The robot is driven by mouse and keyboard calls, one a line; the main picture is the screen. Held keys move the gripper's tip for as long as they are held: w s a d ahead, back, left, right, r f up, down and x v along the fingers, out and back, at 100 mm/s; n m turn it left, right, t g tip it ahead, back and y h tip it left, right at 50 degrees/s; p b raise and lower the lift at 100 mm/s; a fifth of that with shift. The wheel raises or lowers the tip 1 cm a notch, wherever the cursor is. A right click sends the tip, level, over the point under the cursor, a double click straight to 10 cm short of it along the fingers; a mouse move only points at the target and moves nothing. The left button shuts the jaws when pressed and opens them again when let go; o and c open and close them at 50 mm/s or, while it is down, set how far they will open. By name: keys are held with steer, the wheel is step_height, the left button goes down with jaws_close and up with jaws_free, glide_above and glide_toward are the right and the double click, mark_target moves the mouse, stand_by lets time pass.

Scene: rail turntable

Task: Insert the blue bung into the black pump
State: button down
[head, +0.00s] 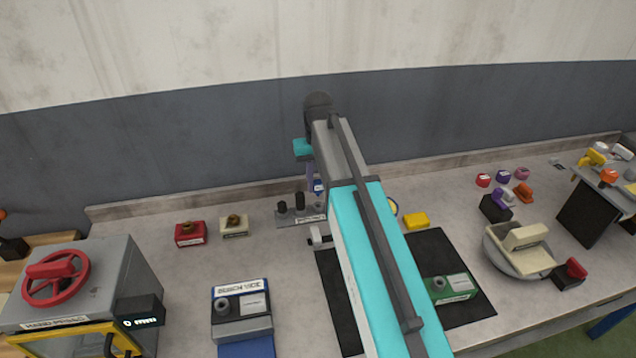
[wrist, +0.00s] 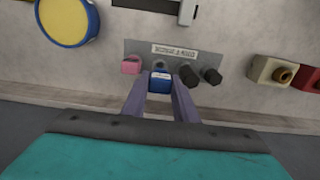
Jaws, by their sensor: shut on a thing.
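My gripper (wrist: 160,88) has its two purple fingers shut on the blue bung (wrist: 160,81), which carries a white label. In the head view the bung (head: 319,187) shows small below my gripper (head: 314,182). It is at the grey labelled rack (wrist: 222,56), in line with a pink bung (wrist: 131,65) and two black pegs (wrist: 200,76). I cannot tell whether it still touches the rack. The rack (head: 290,219) is partly behind my arm in the head view.
A red block (head: 190,236) and a cream block (head: 234,229), both with brown knobs, stand left of the rack. A bench vice (head: 242,308) and a hand-wheel press (head: 90,285) are nearer. A green block (head: 450,290) sits on a dark mat (head: 330,290). A turntable (head: 510,262) is right.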

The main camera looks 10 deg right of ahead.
steer(key=shift+r+p, duration=0.4)
steer(key=shift+r, duration=0.25)
steer(key=shift+r, duration=0.15)
steer(key=shift+r+p, duration=1.75)
steer(key=shift+r, duration=0.65)
steer(key=shift+f, duration=0.15)
steer(key=s+f+n+b, duration=0.1)
steer(key=f+b, duration=0.1)
steer(key=s+f+n+b, duration=0.1)
steer(key=f+n+b, duration=0.1)
steer(key=f+b, duration=0.1)
steer(key=s+f+n+b, duration=0.1)
steer(key=f+b, duration=0.1)
steer(key=f, duration=0.1)
steer(key=shift+s+a+f+n, duration=0.1)
steer(key=shift+s+a+n, duration=0.1)
steer(key=shift+s+n, duration=0.15)
steer(key=shift+s+f+n+b, duration=0.3)
steer(key=shift+f+n+b, duration=0.15)
steer(key=shift+f+b, duration=0.2)
steer(key=shift+r, duration=0.1)
steer(key=shift+s, duration=0.2)
